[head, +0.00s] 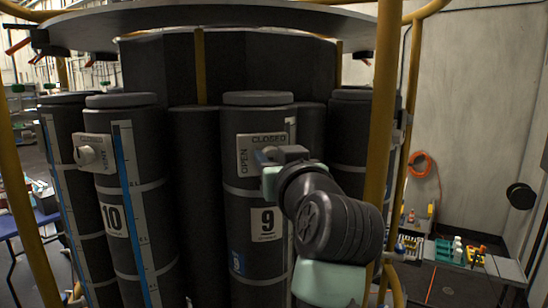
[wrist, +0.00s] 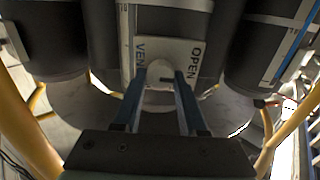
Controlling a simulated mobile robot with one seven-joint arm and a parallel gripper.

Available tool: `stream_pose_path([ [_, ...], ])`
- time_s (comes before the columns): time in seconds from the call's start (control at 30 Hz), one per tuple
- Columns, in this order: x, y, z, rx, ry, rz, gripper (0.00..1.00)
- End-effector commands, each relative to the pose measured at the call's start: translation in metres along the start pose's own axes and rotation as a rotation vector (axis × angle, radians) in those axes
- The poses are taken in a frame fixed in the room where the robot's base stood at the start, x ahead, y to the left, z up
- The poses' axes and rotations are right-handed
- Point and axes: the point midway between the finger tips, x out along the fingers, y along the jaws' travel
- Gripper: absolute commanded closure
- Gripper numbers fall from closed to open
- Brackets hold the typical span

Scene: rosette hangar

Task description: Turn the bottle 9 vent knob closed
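Bottle 9 (head: 250,205) is a dark upright cylinder in the middle of the head view, with a white number label. Its pale vent plate (head: 247,155) reads CLOSED along the top and OPEN up the left side. My gripper (head: 268,157) is at this plate and largely covers the vent knob in the head view. In the wrist view the round white vent knob (wrist: 160,73) sits between the two blue fingers of my gripper (wrist: 161,85). The fingertips flank the knob closely; I cannot tell whether they press on it. The knob's setting is unclear.
Bottle 10 (head: 127,200) stands to the left with its own vent knob (head: 86,156). A yellow upright post (head: 382,130) stands just right of my arm. A round dark plate (head: 210,22) overhangs the bottles. A bench (head: 485,265) with small items is at the right.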

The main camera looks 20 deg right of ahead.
Motion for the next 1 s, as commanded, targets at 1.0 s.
stream_pose_path([
  [1.0,-0.0001,0.0009,-0.0006,0.376,0.000,-0.001,1.00],
])
